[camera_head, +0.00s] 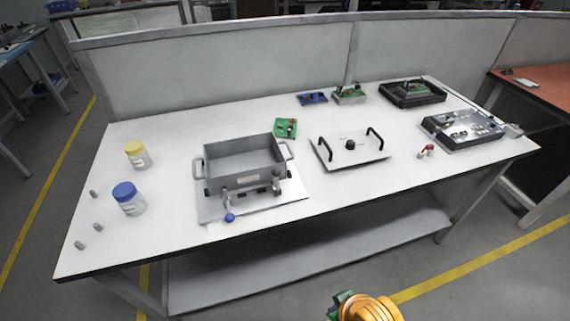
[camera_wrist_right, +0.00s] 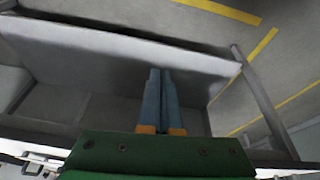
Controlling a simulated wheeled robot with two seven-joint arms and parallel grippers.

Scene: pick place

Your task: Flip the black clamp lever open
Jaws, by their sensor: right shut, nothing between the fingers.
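A grey open-topped metal box (camera_head: 243,162) with side handles stands on a plate (camera_head: 288,190) on the white table in the head view. Clamp hardware (camera_head: 250,192) with small dark parts sits along its front side, and a blue ball knob (camera_head: 229,217) is at the plate's front edge. The black clamp lever is too small to tell apart from these parts. My right gripper (camera_wrist_right: 161,72) is shut and empty in the right wrist view, its fingers seen against the lower shelf and floor. The head view shows only my right wrist, below the table's front edge. My left gripper is out of view.
On the white table (camera_head: 330,198), a lid plate (camera_head: 350,147) with black handles lies right of the box. Jars with yellow (camera_head: 134,148) and blue (camera_head: 124,191) lids stand left. Green boards and a black tray (camera_head: 412,93) are at the back.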

